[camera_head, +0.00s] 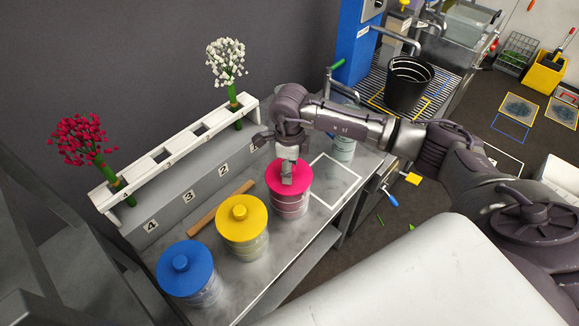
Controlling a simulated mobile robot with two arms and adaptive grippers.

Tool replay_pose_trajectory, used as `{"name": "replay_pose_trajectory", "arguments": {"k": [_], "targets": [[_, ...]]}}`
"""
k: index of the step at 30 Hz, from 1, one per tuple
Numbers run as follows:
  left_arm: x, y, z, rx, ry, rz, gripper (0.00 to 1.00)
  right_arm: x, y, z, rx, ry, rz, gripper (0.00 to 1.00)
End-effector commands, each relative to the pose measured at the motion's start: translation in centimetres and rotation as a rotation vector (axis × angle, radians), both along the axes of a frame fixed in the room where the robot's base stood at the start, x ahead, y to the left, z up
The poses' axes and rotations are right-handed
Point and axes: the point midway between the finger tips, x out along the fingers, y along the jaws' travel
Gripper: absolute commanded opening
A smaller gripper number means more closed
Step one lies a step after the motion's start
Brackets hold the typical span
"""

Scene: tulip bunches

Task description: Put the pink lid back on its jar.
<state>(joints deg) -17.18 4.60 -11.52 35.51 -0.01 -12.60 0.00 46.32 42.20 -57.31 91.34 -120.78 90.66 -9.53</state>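The pink lid (302,172) is level on top of a clear jar (290,207) on the grey bench; from this angle it looks seated, though a small gap could not be made out. My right gripper (287,181) points down over the middle of the lid, its fingers at the lid's knob. The fingers hide the knob, so I cannot tell whether they are closed on it. My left gripper is not in view.
Jars with a yellow lid (252,222) and a blue lid (195,275) stand to the left. A white outlined square (346,196) on the bench is empty. A pale jar (344,150) is partly behind my arm. A white rack (172,160) holds red and white tulip bunches.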

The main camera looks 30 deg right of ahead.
Motion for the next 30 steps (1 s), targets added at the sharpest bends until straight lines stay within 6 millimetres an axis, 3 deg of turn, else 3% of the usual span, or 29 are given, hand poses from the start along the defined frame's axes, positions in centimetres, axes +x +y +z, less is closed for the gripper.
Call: {"name": "replay_pose_trajectory", "arguments": {"k": [11,14,24,30], "targets": [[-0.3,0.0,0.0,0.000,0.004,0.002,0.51,0.1,0.0,0.5,0.000,-0.001,0.000,0.60],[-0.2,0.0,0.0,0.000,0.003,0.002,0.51,0.1,0.0,1.7,0.001,-0.003,-0.001,0.60],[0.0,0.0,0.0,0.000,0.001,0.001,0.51,0.1,0.0,8.7,0.000,-0.003,0.000,0.60],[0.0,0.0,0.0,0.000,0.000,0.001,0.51,0.1,0.0,11.4,-0.001,-0.002,-0.001,0.60]]}}
